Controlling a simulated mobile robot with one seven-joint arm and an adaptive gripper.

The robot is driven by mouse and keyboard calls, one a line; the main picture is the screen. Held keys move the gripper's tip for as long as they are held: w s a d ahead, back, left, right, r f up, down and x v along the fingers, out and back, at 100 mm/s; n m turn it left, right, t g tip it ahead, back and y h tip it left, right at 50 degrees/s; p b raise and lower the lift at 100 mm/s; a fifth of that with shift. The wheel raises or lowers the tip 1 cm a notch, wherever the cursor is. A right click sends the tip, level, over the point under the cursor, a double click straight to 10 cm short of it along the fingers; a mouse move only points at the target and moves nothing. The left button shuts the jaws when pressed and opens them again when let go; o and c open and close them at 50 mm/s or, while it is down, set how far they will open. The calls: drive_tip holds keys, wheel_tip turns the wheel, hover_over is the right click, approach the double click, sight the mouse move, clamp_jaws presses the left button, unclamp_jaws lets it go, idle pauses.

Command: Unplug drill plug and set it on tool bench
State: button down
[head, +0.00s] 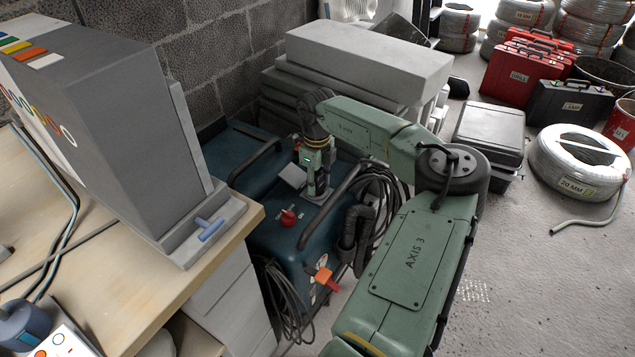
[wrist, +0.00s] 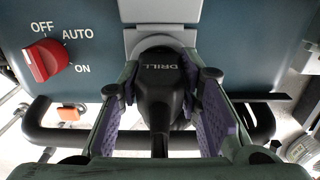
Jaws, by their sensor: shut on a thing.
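The black drill plug (wrist: 158,96), marked DRILL, sits at a round grey socket on the dark blue machine (wrist: 240,55), under a raised grey flap (wrist: 160,12). Its cord runs toward the wrist camera. My gripper (wrist: 165,86) is shut on the plug, with purple-padded fingers on both sides. The plug's front end is hidden, so how deep it sits is unclear. In the head view my gripper (head: 318,180) is over the machine's top and hides the plug. A wooden bench (head: 140,310) stands at left.
A red OFF/AUTO/ON knob (wrist: 47,61) is left of the socket. Black tube handles (head: 345,185) flank the machine's top. Reels and cases (head: 525,75) stand on the floor at right.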

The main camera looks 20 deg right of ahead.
sight(317, 173)
drive_tip(key=shift+r, duration=0.2)
drive_tip(key=shift+r+p, duration=2)
drive_tip(key=shift+r, duration=0.85)
